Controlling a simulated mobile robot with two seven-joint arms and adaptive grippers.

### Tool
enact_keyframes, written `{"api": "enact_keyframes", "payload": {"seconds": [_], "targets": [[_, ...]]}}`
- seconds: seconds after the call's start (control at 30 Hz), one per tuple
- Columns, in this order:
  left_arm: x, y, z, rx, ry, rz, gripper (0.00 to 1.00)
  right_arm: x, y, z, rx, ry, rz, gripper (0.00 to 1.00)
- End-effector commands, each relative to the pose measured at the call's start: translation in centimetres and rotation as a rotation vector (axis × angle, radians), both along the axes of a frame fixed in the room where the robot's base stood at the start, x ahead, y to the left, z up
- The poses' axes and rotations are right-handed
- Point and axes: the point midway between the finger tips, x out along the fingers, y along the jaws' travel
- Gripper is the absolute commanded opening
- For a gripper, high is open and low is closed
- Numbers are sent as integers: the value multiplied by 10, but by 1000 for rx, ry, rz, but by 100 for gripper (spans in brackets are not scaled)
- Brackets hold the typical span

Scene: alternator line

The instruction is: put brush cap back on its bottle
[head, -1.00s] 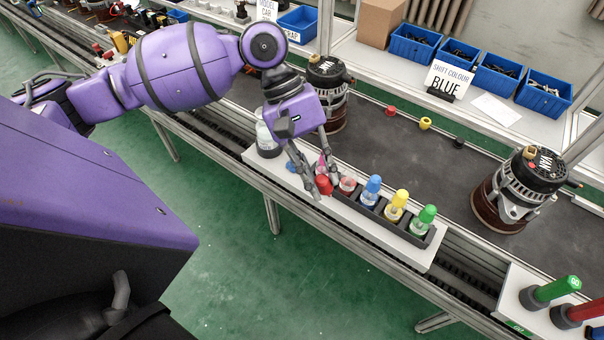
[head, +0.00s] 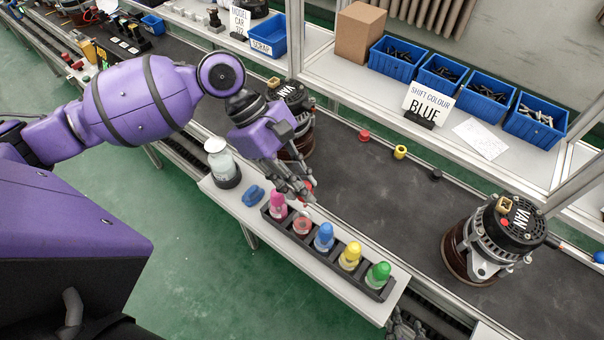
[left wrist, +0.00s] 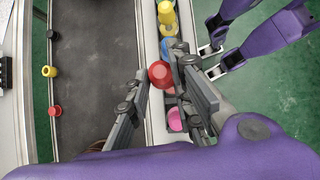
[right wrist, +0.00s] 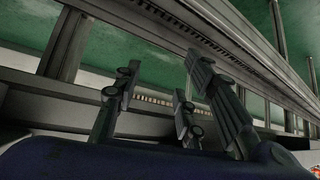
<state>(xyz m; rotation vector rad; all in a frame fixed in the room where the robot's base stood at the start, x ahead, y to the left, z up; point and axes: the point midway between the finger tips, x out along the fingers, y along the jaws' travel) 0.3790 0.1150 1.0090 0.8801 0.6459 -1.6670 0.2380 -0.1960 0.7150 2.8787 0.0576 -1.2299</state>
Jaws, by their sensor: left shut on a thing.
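My left gripper (head: 302,196) is shut on the red brush cap (head: 307,187). It holds the cap above the rack's back edge, behind the open red bottle (head: 302,225) and apart from it. In the left wrist view the red cap (left wrist: 160,73) sits between the fingertips and hides what is under it. The red bottle stands uncapped in the black rack (head: 337,257), between the pink and blue bottles. My right gripper (head: 405,326) is at the bottom edge of the head view, partly cut off. Its fingers (right wrist: 160,75) are apart and empty in the right wrist view.
Capped pink (head: 278,203), blue (head: 323,237), yellow (head: 349,256) and green (head: 377,275) bottles share the rack. A clear bottle (head: 222,162) and a blue object (head: 253,195) stand at the left end of the white board. Alternators (head: 492,238) stand on the dark conveyor behind.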

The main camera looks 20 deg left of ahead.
Motion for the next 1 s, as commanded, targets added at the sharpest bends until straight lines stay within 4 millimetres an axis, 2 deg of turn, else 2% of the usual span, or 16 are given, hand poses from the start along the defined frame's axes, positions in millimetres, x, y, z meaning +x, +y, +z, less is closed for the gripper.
{"api": "enact_keyframes", "payload": {"seconds": [0.37, 0.67, 0.8, 1.0], "targets": [[0, 0, 0, -3, 19, 4, 0, -11, 2, -5, 5, 21, -6, 38], [1, 1, 7, 7, 22, 72, 0, 13, 4, 19, 8, -32, -1, 38], [0, 1, -15, 7, 33, 76, 0, 8, 7, 13, 10, -15, 9, 38], [-1, 1, -33, 8, 34, 74, 0, 3, 6, 8, 8, -4, 12, 38]]}}
